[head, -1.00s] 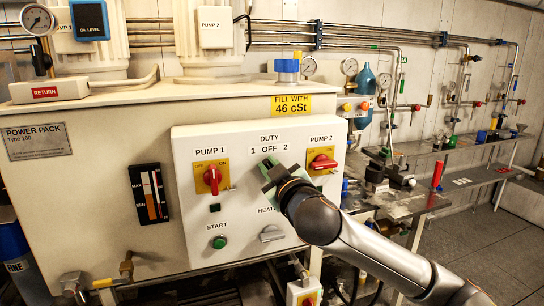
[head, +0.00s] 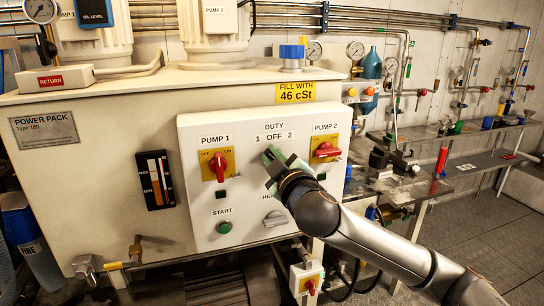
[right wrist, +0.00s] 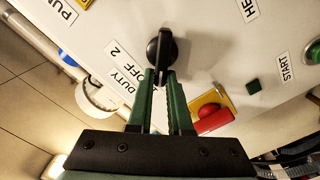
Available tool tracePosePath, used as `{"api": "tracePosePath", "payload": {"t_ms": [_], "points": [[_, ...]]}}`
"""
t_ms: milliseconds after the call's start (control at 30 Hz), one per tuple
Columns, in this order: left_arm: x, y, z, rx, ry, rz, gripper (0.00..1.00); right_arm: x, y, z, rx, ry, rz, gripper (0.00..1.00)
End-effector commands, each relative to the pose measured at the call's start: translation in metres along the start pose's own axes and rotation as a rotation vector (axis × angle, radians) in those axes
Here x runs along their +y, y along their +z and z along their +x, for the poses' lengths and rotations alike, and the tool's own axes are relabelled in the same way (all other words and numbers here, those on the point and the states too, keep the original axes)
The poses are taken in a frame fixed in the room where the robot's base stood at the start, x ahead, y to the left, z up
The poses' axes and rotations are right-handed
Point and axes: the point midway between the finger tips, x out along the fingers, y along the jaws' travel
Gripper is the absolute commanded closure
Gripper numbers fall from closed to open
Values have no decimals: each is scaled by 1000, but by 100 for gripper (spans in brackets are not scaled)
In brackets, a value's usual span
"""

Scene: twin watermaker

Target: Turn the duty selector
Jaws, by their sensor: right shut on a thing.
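The duty selector (right wrist: 160,48) is a black bar-shaped knob on the white panel (head: 193,188). In the head view it is hidden behind my right gripper (head: 271,163), just below the DUTY 1 OFF 2 lettering (head: 274,132). In the right wrist view the green fingers of my right gripper (right wrist: 161,76) are shut on the near end of the knob. The bar runs nearly along the fingers there. Which mark it points to I cannot tell. My left gripper is not in view.
Red rotary switches on yellow plates flank the selector: PUMP 1 (head: 219,166) on the left, PUMP 2 (head: 326,150) on the right. The green START button (head: 224,227) is lower left. The heater knob (head: 274,219) lies below, close beside my right arm.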

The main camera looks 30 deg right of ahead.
Motion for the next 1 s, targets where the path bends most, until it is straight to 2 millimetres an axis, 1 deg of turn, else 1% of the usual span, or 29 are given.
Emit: {"api": "tracePosePath", "payload": {"t_ms": [33,267,500,633,767,1000], "points": [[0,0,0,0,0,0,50,-1,0,0,-1,-2,-3,79],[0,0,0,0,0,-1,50,-1,0,0,-1,-1,-1,53],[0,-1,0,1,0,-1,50,0,0,0,0,-1,-1,52],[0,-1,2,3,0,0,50,-1,1,-6,-1,-2,-1,52],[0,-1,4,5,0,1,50,-1,1,-22,1,-2,-2,52],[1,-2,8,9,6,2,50,-2,1,-70,2,-3,-2,52]]}}
